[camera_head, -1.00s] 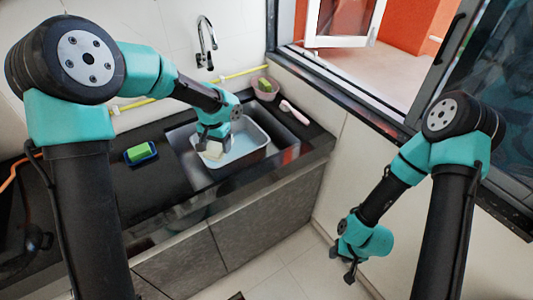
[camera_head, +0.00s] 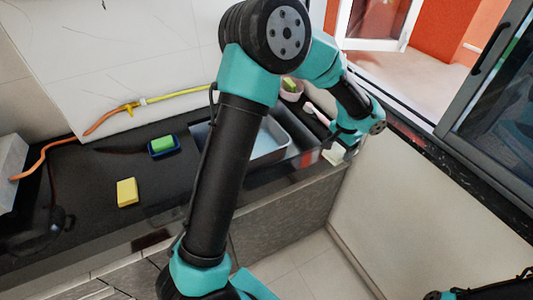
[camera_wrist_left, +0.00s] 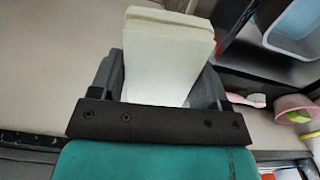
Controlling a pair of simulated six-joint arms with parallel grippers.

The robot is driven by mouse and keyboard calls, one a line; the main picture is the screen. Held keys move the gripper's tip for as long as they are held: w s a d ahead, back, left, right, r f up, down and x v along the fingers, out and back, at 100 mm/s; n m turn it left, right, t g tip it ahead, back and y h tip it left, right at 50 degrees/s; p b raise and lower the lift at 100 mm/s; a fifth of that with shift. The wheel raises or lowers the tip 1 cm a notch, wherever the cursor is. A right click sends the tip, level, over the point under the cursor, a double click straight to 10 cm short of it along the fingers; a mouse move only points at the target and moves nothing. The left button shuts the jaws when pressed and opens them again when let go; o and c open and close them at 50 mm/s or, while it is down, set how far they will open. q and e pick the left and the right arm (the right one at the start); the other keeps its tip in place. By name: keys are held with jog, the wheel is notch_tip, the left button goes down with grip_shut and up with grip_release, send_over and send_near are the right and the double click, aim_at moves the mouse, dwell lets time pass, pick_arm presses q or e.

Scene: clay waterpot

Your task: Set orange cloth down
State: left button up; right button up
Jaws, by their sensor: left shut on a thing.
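My left gripper (camera_head: 338,143) is beyond the right side of the sink, near the counter's right end. It is shut on a pale cream block (camera_head: 334,155), which stands between the fingers (camera_wrist_left: 162,75) in the left wrist view (camera_wrist_left: 166,50). No orange cloth can be made out. A small red patch (camera_head: 309,159) shows on the counter's front edge beside the gripper, and I cannot tell what it is. My right arm shows only in part at the bottom right corner of the head view, and its fingers cannot be made out.
The sink (camera_head: 270,145) is partly hidden by my left arm. A green sponge (camera_head: 162,143) sits in a blue dish (camera_head: 165,153) on the dark counter (camera_head: 90,165). A yellow sponge (camera_head: 127,192) lies nearer the front. A pink bowl (camera_head: 291,93) and pink brush (camera_head: 316,112) are behind the gripper.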

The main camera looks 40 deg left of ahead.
dwell(0.3)
pick_arm(q)
jog(key=w+a+f, duration=0.1)
jog(key=a+f, duration=0.1)
jog(key=a, duration=0.2)
jog(key=w+a+f+n, duration=0.1)
jog(key=a+f, duration=0.1)
jog(key=a, duration=0.2)
jog(key=w+a+f+n, duration=0.1)
jog(key=a, duration=0.3)
jog(key=shift+w+f, duration=0.25)
jog(key=shift+f, duration=0.15)
jog(key=s+a+f+n, duration=0.2)
jog(key=a+f, duration=0.3)
jog(key=a, duration=0.6)
jog(key=s+a+f+n, duration=0.2)
jog(key=a+f, duration=0.3)
jog(key=a, duration=0.6)
jog(key=s+a+f+n, duration=0.2)
jog(key=a+f, duration=0.4)
jog(key=a, duration=0.5)
jog(key=shift+s+a, duration=0.3)
jog(key=shift+s, duration=0.4)
jog(key=shift+f, duration=3.15)
jog(key=shift+f, duration=1.85)
